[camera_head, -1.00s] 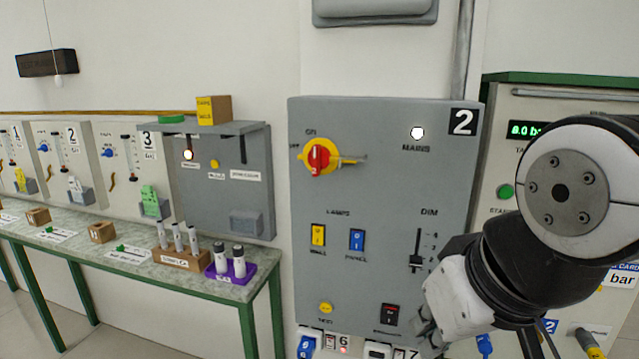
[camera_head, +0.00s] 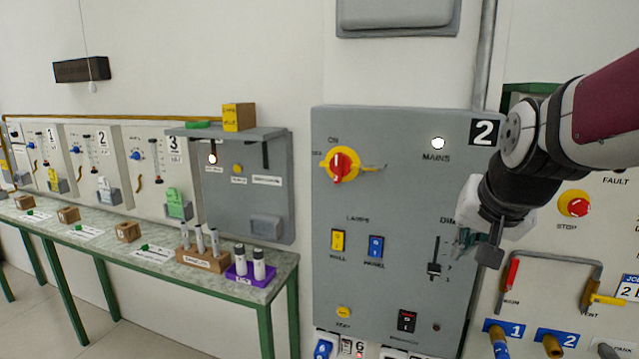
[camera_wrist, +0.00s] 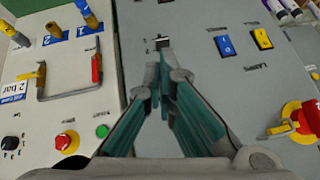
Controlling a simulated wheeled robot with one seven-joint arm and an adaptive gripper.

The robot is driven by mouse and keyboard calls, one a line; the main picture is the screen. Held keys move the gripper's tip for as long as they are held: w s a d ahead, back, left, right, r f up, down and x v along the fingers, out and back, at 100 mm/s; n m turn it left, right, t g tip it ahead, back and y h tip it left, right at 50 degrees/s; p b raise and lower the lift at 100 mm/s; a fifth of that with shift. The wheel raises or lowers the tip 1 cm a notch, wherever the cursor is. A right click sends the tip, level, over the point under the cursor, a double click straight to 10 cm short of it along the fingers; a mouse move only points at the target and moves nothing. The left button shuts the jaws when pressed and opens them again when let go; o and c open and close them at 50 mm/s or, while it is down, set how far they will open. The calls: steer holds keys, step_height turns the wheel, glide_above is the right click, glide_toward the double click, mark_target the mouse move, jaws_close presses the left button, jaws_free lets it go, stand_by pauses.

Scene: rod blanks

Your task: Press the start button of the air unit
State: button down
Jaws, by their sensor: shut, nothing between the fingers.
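The air unit is the pale panel (camera_head: 625,240) with a green top at the right in the head view. Its green start button (camera_wrist: 102,131) shows in the wrist view left of my gripper, beside the red stop button (camera_wrist: 67,142). In the head view the start button is hidden behind my arm, while the stop button (camera_head: 577,205) shows to the right. My gripper (camera_head: 468,245) is shut and empty, in front of the right edge of the grey panel. In the wrist view its teal fingers (camera_wrist: 163,70) point toward the dim slider (camera_wrist: 162,42); contact cannot be told.
The grey panel (camera_head: 380,290) marked 2 has a red and yellow switch (camera_head: 341,165) and rocker switches. A U-shaped bar (camera_head: 550,262) with red and yellow handles juts from the air unit. A bench (camera_head: 165,268) with sample tubes stands at left.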

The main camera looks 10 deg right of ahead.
steer(key=w+d+m+h, duration=0.1)
steer(key=d+m, duration=0.2)
steer(key=d, duration=0.7)
steer(key=w+d+f+m+h, duration=0.1)
steer(key=d+m, duration=0.3)
steer(key=d, duration=0.6)
steer(key=shift+w+d+f+h, duration=0.25)
steer(key=shift+w+d+h, duration=0.15)
steer(key=shift+w+h, duration=0.25)
steer(key=shift+w, duration=0.1)
steer(key=w+d+b, duration=0.3)
steer(key=w+d, duration=0.1)
steer(key=w, duration=0.3)
steer(key=shift+w+d, duration=0.25)
steer(key=shift+w+d+b, duration=0.25)
steer(key=shift+w+b, duration=0.05)
steer(key=shift+w, duration=0.05)
